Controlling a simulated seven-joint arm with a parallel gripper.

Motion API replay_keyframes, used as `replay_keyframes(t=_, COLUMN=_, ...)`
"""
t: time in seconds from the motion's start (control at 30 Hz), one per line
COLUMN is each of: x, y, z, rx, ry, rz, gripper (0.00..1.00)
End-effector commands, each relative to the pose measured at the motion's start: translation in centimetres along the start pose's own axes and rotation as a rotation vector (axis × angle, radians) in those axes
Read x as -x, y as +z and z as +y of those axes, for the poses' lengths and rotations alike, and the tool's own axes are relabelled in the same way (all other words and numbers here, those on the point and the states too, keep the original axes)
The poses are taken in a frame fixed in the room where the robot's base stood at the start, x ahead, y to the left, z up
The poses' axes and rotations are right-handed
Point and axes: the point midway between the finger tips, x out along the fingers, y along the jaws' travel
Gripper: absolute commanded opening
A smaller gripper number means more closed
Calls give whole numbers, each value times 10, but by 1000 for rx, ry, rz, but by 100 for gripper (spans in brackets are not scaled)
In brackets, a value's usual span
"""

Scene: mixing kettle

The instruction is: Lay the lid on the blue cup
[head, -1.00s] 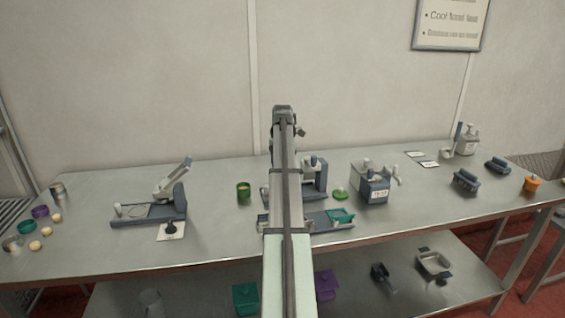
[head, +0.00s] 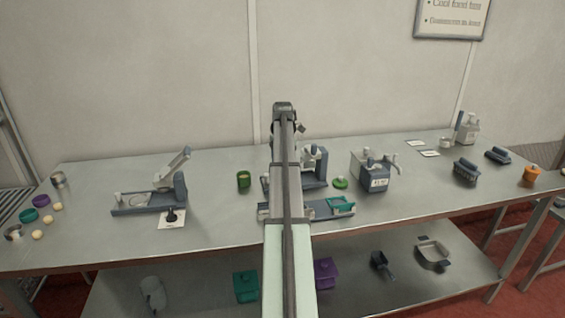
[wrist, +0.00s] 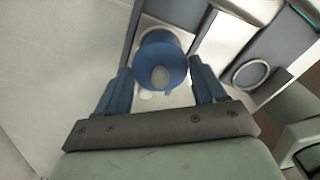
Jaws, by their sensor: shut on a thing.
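In the wrist view my gripper (wrist: 160,78) has its two blue fingers on either side of a round blue lid (wrist: 174,80) with a pale knob, and it is shut on this lid. A blue rim of what looks like the blue cup (wrist: 146,39) shows just behind the lid. The lid covers most of it, and I cannot tell whether the two touch. In the head view my arm hides the gripper, the lid and the blue cup.
A green cup (head: 243,180) stands left of my arm. A green lid (head: 340,183) and a grey-blue box machine (head: 374,172) are to the right. A lever press (head: 160,193) stands further left. The bench (head: 225,222) has bare room between press and arm.

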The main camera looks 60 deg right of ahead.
Motion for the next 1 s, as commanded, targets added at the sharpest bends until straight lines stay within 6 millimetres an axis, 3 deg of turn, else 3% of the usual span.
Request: replay_keyframes(t=1.0, x=-6, y=0, z=0, rx=0, ry=0, rz=0, gripper=42)
